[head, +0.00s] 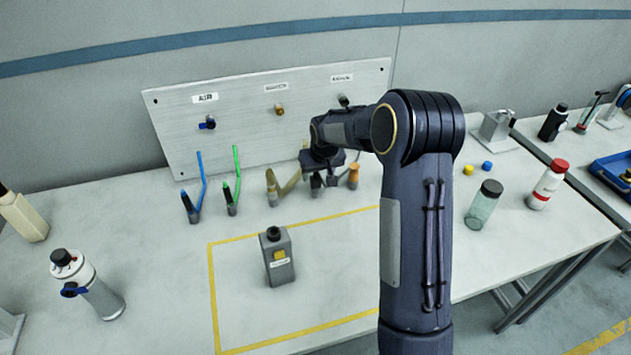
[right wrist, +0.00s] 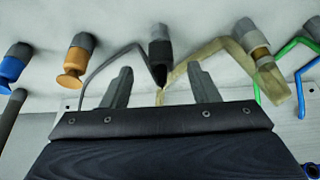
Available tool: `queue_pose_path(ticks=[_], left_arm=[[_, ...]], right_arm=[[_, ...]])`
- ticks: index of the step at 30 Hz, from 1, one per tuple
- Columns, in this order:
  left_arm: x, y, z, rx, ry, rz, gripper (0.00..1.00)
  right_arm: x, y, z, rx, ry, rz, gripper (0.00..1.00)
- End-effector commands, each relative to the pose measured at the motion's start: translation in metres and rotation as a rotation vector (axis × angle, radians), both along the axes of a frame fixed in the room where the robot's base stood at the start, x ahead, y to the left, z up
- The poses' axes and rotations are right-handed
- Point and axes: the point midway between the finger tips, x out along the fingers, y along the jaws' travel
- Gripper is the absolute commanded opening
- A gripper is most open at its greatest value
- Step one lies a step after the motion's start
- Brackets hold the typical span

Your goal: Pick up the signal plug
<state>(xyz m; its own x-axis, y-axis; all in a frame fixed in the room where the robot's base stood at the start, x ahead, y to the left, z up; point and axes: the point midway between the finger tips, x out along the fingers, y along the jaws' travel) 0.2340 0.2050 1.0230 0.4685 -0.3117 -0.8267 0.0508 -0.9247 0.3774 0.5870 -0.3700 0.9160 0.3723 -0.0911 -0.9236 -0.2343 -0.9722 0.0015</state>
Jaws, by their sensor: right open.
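Several plugs stand in a row before a white board; I cannot tell by label which is the signal plug. In the head view these include a blue-tipped plug (head: 190,207), a green one (head: 232,200), a tan one (head: 271,188) and an orange one (head: 353,176). My right gripper (head: 323,182) is over the row between tan and orange, partly hidden by its own arm. In the right wrist view my right gripper (right wrist: 161,90) is open, with a dark plug (right wrist: 160,55) showing between its fingers. Contact is not visible. My left gripper is not in view.
The white board (head: 240,105) carries small labels, mostly unreadable, and coloured sockets. A grey box (head: 278,265) stands inside a yellow outline. A white bottle (head: 95,285) is at left; a clear jar (head: 483,207) and red-capped bottle (head: 547,186) are at right. The outlined area is mostly clear.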

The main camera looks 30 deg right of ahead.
Motion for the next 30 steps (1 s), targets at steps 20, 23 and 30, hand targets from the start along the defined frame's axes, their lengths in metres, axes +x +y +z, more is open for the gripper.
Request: queue_pose_path(ticks=[20, 23, 30], left_arm=[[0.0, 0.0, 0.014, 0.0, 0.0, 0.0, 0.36], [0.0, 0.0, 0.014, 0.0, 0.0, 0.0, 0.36], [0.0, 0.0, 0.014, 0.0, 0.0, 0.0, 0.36]], right_arm=[[0.024, -0.005, -0.047, 0.003, -0.001, 0.001, 0.53], [0.024, -0.005, -0.047, 0.003, -0.001, 0.001, 0.4], [0.024, -0.005, -0.047, 0.002, 0.0, 0.001, 0.09]])
